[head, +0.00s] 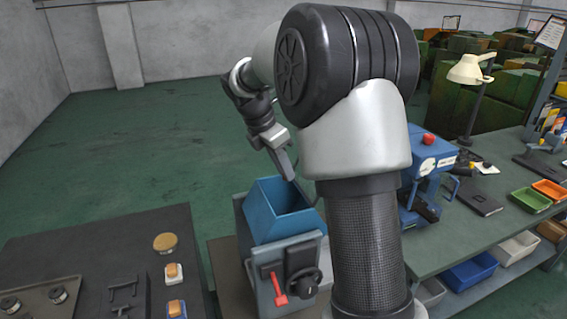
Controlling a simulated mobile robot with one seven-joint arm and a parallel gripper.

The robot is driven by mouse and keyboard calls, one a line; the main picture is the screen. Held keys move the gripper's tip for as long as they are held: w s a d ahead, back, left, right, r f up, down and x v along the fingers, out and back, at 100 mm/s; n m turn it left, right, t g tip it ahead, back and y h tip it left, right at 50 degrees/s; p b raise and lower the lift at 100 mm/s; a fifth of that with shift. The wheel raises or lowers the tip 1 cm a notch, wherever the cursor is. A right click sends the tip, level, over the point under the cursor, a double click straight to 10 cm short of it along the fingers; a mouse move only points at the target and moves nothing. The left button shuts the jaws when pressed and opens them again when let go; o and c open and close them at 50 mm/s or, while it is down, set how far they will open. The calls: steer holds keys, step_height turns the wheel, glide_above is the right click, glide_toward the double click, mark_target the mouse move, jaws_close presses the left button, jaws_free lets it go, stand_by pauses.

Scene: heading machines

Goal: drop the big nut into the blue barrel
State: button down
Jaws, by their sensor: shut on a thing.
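The blue barrel (262,228) is an open-topped, box-like blue container set in a grey machine at bottom centre. My gripper (287,172) points down over its open mouth, near the back rim. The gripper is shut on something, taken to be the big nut. The piece between the fingers is too small and hidden to make out. The height of the fingertips above the rim is hard to judge.
The grey machine carries a red lever (278,288) and a black knob (304,281). A dark table (100,250) with small parts stands left. A green workbench (465,245) with bins, a lamp (470,70) and a blue machine (432,160) stands right. My arm hides part of the middle.

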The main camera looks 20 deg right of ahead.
step_height(320, 180, down, 6)
steer(key=b, duration=0.5)
steer(key=shift+f, duration=0.25)
steer(key=c, duration=1.6)
jaws_free()
steer(key=shift+o, duration=0.2)
steer(key=shift+r, duration=0.1)
steer(key=v, duration=1.7)
steer(key=shift+r+p, duration=0.15)
steer(key=shift+p, duration=0.3)
